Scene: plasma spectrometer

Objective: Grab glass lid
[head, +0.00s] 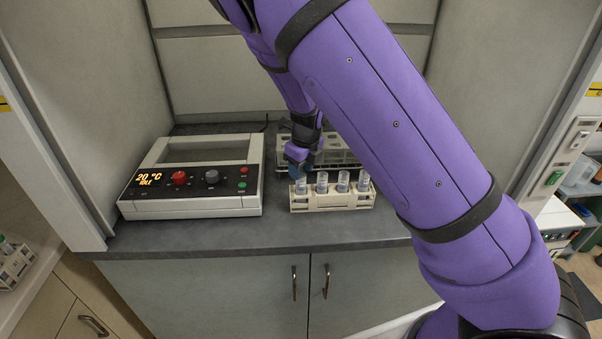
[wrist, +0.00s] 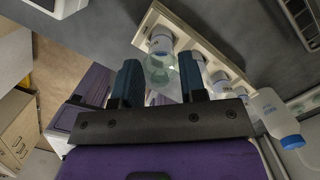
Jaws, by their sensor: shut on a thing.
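My gripper (head: 297,163) is low over the left end of the front white rack (head: 335,205), at the leftmost vial (head: 300,188). In the wrist view its two dark blue fingers (wrist: 160,80) stand on either side of a clear, rounded glass piece, which looks like the glass lid (wrist: 160,66). The gripper is shut on it. The lid is in line with the end vial (wrist: 159,43) in the rack; whether the two touch is not clear. In the head view the gripper hides the lid.
Several more vials (head: 342,182) stand in the same rack, close to the right of my gripper. Another rack (head: 345,150) stands just behind. A control unit (head: 195,178) reading 20 °C and IDLE is on the left. The counter's front strip (head: 255,237) is clear.

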